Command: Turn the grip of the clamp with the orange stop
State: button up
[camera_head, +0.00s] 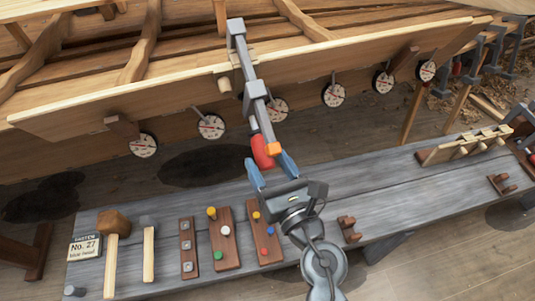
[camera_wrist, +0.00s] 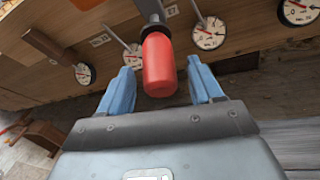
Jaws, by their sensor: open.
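My gripper (camera_head: 271,170) is just below the red grip in the head view. In the wrist view my gripper (camera_wrist: 160,88) is open, with one blue finger on each side of the red grip and gaps visible between. I cannot tell whether either finger touches it.
A grey workbench (camera_head: 390,195) runs below the hull (camera_head: 180,95). A mallet (camera_head: 114,225), a hammer (camera_head: 149,222) and wooden peg boards (camera_head: 223,252) lie on it. Several round dials (camera_head: 211,127) line the plank. More clamps (camera_head: 478,55) hang at the far right.

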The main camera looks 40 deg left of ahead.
jog(key=shift+x, duration=1.05)
jog(key=c, duration=1)
jog(key=shift+o, duration=0.2)
jog(key=shift+g, duration=0.3)
